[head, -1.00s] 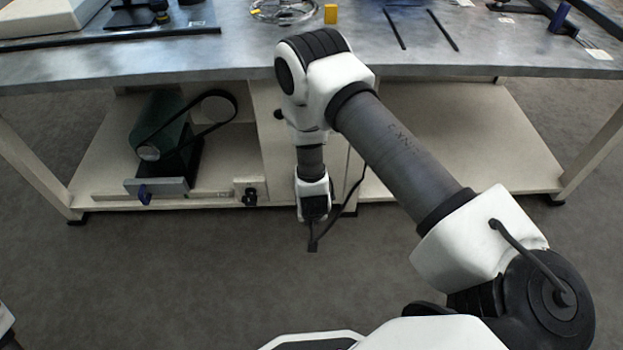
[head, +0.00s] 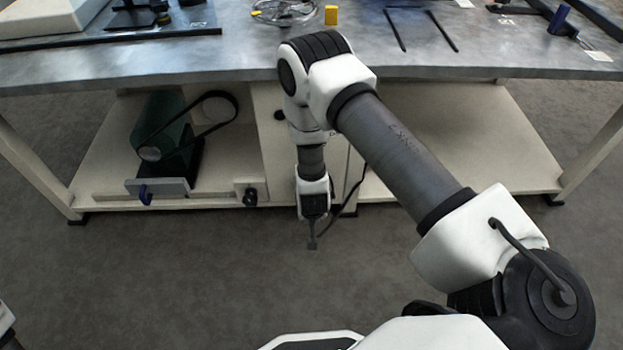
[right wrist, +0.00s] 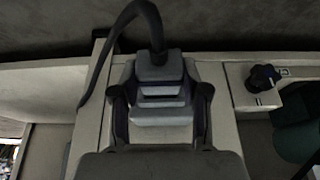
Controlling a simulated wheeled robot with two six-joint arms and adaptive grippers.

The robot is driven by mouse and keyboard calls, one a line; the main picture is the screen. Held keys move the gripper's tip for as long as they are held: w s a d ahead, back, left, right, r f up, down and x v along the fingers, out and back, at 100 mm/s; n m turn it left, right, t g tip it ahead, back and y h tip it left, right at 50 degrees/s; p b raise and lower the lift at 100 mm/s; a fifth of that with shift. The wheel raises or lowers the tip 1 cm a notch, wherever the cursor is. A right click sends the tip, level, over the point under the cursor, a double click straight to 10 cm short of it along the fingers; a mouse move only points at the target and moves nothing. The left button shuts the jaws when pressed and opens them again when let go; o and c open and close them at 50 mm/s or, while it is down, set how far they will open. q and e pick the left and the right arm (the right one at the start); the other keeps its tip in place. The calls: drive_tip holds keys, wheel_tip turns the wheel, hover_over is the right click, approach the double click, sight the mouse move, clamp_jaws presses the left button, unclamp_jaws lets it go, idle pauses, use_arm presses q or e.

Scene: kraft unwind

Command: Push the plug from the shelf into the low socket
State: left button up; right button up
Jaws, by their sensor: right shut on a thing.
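My right gripper (head: 314,212) points down in front of the cabinet at the middle of the bench. In the right wrist view its two dark fingers (right wrist: 160,112) are shut on the sides of a grey ridged plug (right wrist: 162,88). A dark cable (right wrist: 150,22) leaves the plug's end and curves away. In the head view the cable (head: 352,198) runs back up beside the cabinet. The plug's front is hidden. A dark fitting (head: 250,196) sits at the shelf's front edge, left of the gripper; I cannot tell whether it is the socket. My left gripper is out of view.
The lower right shelf (head: 460,140) is bare. The metal bench top (head: 230,58) overhangs the shelves.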

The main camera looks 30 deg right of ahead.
drive_tip(key=shift+w+d, duration=0.15)
drive_tip(key=shift+w, duration=0.05)
idle(0.4)
drive_tip(key=o, duration=1.3)
